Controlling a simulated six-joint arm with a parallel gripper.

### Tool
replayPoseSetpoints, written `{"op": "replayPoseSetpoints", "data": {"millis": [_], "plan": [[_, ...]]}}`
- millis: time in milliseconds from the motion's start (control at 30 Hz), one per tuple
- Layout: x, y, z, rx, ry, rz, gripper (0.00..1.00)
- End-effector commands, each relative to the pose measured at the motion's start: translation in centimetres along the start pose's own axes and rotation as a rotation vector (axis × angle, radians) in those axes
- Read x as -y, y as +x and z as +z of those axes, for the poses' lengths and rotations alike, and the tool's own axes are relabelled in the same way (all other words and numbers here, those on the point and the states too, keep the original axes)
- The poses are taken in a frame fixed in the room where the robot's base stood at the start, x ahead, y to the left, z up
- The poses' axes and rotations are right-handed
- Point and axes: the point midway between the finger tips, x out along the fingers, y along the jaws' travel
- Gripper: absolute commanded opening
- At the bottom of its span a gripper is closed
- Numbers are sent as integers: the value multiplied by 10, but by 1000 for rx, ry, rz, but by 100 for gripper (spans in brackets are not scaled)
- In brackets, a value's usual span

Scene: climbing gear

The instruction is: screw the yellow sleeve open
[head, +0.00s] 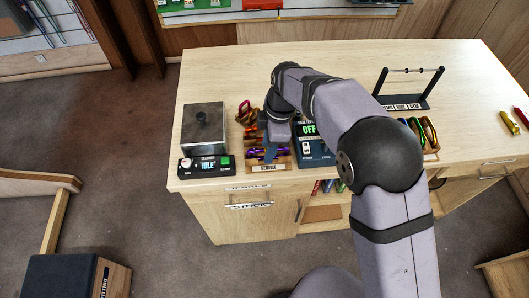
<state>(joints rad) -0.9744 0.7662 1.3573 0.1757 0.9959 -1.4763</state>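My gripper (271,153) points down over a wooden tray labelled SERVICE (280,165) near the front left of the bench. Small purple and orange carabiner-like pieces (256,153) lie in the tray, partly hidden by my gripper. I cannot make out a yellow sleeve on any of them at this size. Whether the fingers are open, shut or touching a piece cannot be told. A yellow piece (509,122) lies far off at the right end of the bench; I cannot tell whether it has a sleeve.
Left of the tray stand a grey lidded box (204,130) and a black unit reading IDLE (206,165). A blue unit reading OFF (314,152) stands close right. A black rack (408,88) and a wooden holder of colourful gear (432,155) are farther right. The back middle bench is clear.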

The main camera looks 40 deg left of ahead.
Motion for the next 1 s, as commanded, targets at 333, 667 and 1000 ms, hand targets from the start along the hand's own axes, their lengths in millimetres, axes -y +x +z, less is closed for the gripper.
{"op": "replayPoseSetpoints", "data": {"millis": [333, 667, 1000], "plan": [[7, 0, 0, 0, 0, -1, 34], [8, 4, 1, 0, 0, -3, 34], [8, 16, 2, 1, 0, -5, 34]]}}
